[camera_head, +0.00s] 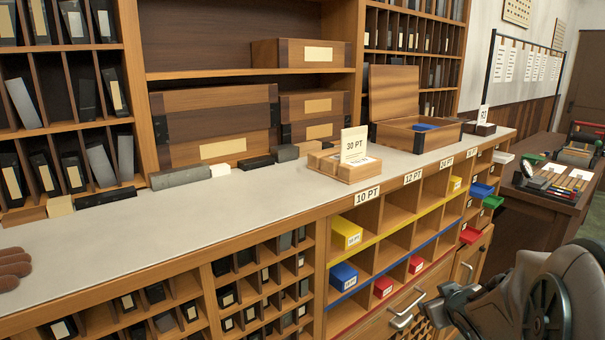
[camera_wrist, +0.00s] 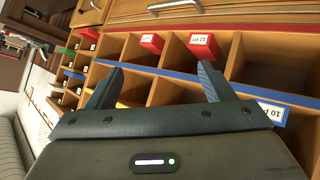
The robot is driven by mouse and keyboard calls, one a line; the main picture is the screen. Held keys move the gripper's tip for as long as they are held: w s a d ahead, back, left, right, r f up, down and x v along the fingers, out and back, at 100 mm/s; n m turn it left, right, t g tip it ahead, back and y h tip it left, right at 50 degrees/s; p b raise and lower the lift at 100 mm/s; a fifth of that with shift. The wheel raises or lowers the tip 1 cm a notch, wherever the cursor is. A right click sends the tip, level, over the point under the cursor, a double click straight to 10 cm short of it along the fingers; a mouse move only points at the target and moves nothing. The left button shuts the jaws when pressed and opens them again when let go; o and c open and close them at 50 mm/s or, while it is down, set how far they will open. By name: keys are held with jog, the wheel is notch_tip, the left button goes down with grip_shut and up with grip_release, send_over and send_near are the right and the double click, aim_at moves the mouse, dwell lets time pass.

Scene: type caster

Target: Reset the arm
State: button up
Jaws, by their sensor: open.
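My gripper (camera_wrist: 158,82) is open and empty in the wrist view. Its two dark fingers stand apart in front of the wooden compartment shelf (camera_wrist: 165,47), with nothing between them. In the head view my grey arm is at the lower right, and my gripper (camera_head: 447,305) is low in front of the cabinet's drawers. The finger details are too small to tell there. The wrist view is turned, with the drawers at its top.
Yellow (camera_head: 345,233), blue (camera_head: 343,276) and red (camera_head: 383,287) boxes sit in compartments below. A worktable (camera_head: 560,170) stands at the right.

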jog(key=s+a+r+m+g+y+p, duration=0.1)
jog(key=s+a+r+g+p, duration=0.1)
jog(key=s+a, duration=0.6)
jog(key=s+a+r+m+g+p, duration=0.2)
jog(key=s+a+r+g, duration=0.3)
jog(key=s, duration=0.7)
jog(key=a+p, duration=0.1)
jog(key=a, duration=0.1)
jog(key=shift+s+a+g+y, duration=0.25)
jog(key=shift+a+g+y, duration=0.1)
jog(key=shift+g+y, duration=0.05)
